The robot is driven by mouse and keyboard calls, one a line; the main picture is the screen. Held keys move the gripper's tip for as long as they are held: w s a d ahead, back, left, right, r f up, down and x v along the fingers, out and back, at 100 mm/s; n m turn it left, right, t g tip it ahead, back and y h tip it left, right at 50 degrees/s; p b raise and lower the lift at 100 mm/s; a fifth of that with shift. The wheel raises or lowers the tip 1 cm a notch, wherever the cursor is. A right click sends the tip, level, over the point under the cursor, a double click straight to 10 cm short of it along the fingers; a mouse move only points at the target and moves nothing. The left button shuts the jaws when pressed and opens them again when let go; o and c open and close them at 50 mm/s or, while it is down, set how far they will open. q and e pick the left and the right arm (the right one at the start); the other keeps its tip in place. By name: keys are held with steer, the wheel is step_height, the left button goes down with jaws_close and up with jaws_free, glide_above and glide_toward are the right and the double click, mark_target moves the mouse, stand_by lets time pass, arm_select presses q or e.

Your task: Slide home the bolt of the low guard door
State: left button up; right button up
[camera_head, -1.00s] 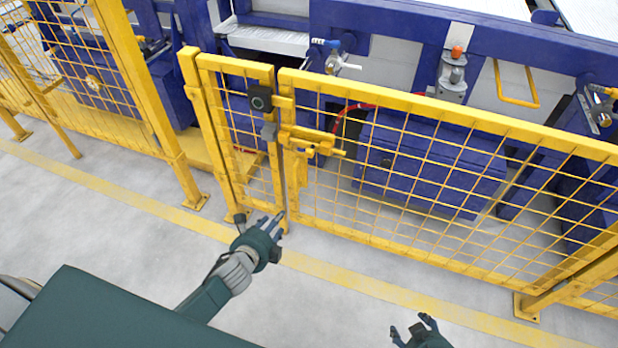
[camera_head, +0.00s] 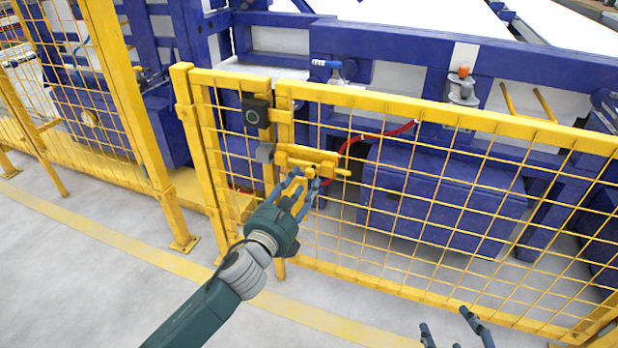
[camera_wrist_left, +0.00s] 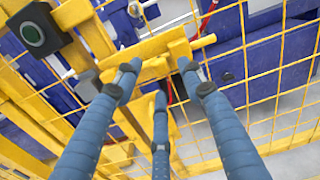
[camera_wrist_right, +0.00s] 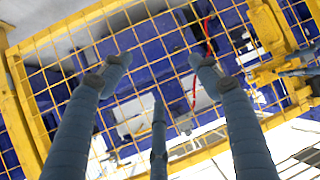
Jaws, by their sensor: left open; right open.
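The low guard door (camera_head: 450,120) is a yellow mesh panel standing level with the narrow fixed panel beside it. Its yellow bolt (camera_head: 343,172) sticks out to the right of its yellow housing (camera_head: 305,157). My right gripper (camera_head: 448,326) is open and empty, low in front of the mesh.
A black box with a round button (camera_head: 256,112) and a grey block (camera_head: 265,153) sit left of the bolt. Blue machinery (camera_head: 440,195) stands behind the mesh. The grey floor (camera_head: 110,290) in front is clear.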

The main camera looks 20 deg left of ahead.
mark_target(308, 176)
arm_select(q)
steer(key=w, duration=0.4)
steer(key=shift+d+b, duration=0.2)
steer(key=shift+b, duration=0.15)
steer(key=shift+w, duration=0.5)
jaws_close()
arm_select(e)
steer(key=w+r+t, duration=0.1)
steer(key=w+a+r, duration=0.1)
steer(key=r, duration=0.1)
steer(key=w+r+t, duration=0.1)
steer(key=r, duration=0.1)
steer(key=shift+a+t+y, duration=0.25)
steer(key=shift+t+y, duration=0.05)
steer(key=shift+y, duration=0.1)
